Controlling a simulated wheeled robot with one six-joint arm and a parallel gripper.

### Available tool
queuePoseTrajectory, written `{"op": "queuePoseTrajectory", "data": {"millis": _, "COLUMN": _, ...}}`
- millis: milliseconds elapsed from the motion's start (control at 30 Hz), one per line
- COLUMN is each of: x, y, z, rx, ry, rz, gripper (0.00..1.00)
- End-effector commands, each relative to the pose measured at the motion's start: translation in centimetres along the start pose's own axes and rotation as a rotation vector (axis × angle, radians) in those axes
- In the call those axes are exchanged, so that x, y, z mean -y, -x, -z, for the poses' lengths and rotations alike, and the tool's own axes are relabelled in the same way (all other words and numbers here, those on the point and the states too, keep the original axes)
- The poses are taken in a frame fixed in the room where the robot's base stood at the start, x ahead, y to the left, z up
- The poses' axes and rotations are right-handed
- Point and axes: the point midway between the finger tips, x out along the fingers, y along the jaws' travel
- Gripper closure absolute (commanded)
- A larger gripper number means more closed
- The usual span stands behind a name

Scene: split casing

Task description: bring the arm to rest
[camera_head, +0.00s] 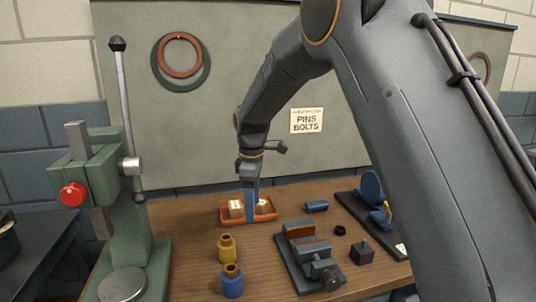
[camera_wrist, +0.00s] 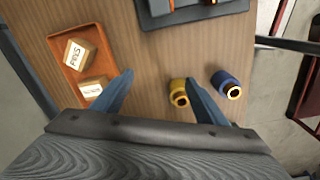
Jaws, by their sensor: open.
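My gripper (camera_head: 251,203) hangs over the wooden bench, in front of the orange tray in the head view. In the wrist view my gripper (camera_wrist: 160,95) shows two blue fingers spread apart with nothing held between them. The yellow bushing (camera_wrist: 179,92) appears close to the right finger in that view, and the blue bushing (camera_wrist: 226,84) lies further right. In the head view the yellow bushing (camera_head: 227,248) and blue bushing (camera_head: 232,281) stand on the bench, in front of and apart from the gripper. My arm reaches in from the right.
The orange tray (camera_head: 226,217) holds small labelled boxes. A grey vise (camera_head: 309,258) stands right of the bushings, with a blue cylinder (camera_head: 316,206) behind it. A dark board (camera_head: 351,206) carries blue casing parts (camera_head: 371,187). A green press (camera_head: 133,240) stands at left.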

Motion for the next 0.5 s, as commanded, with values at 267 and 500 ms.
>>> {"op": "queuePoseTrajectory", "data": {"millis": 267, "x": 4.4, "y": -0.3, "z": -9.1, "rx": -0.01, "ry": -0.401, "rz": -0.02, "gripper": 0.33}}
{"op": "queuePoseTrajectory", "data": {"millis": 500, "x": 13.7, "y": -1.7, "z": -19.6, "rx": -0.035, "ry": -0.952, "rz": -0.049, "gripper": 0.33}}
